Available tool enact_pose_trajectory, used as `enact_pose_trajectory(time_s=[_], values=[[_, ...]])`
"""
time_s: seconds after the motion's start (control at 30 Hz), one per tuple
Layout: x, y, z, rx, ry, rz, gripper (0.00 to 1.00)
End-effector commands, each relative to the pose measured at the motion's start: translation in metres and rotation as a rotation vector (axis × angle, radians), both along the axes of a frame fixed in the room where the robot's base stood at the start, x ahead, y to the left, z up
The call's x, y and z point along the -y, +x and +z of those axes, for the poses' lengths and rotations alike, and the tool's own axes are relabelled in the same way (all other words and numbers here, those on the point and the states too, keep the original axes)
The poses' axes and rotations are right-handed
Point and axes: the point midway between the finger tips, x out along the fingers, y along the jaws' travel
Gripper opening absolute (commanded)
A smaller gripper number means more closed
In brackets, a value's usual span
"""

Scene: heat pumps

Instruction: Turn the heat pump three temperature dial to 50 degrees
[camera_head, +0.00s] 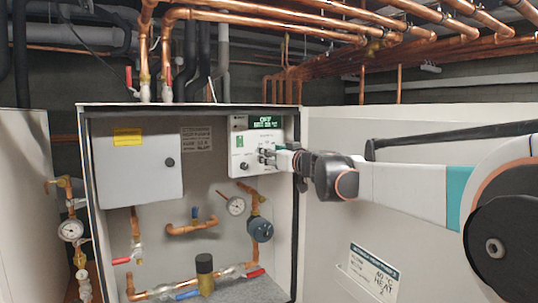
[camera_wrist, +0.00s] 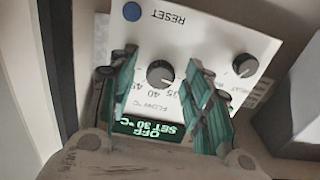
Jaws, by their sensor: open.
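The white control panel (camera_head: 240,156) sits inside the open cabinet. In the wrist view the panel (camera_wrist: 200,35) appears upside down, with a black flow-temperature dial (camera_wrist: 160,73) and printed numbers beside it. Its green display (camera_wrist: 150,131) reads OFF and SET 30 °C; it also shows in the head view (camera_head: 265,122). My gripper (camera_wrist: 161,62) is open, its teal fingers on either side of the dial. I cannot tell whether they touch it. In the head view my gripper (camera_head: 267,156) is in front of the panel and hides the dial.
Another black knob (camera_wrist: 243,65) and a blue RESET button (camera_wrist: 132,11) are on the panel. A grey box (camera_head: 138,173) is left of the panel. Copper pipes and a gauge (camera_head: 236,206) lie below. The open cabinet door (camera_head: 330,230) is on the right, behind my arm.

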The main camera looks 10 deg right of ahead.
Motion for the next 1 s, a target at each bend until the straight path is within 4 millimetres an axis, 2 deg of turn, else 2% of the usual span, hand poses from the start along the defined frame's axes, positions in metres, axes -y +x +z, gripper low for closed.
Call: enact_pose_trajectory(time_s=[0.17,0.3,0.37,0.77,1.0], values=[[-0.0001,-0.0001,0.0000,0.000,0.000,0.000,0.43],[-0.0002,-0.0002,0.0000,0.000,0.000,0.000,0.11],[-0.0002,-0.0002,0.0000,0.000,0.000,0.000,0.00],[-0.0001,-0.0001,-0.0003,-0.015,0.047,0.000,0.00],[0.0001,-0.0001,-0.0008,-0.062,0.191,0.000,0.00]])
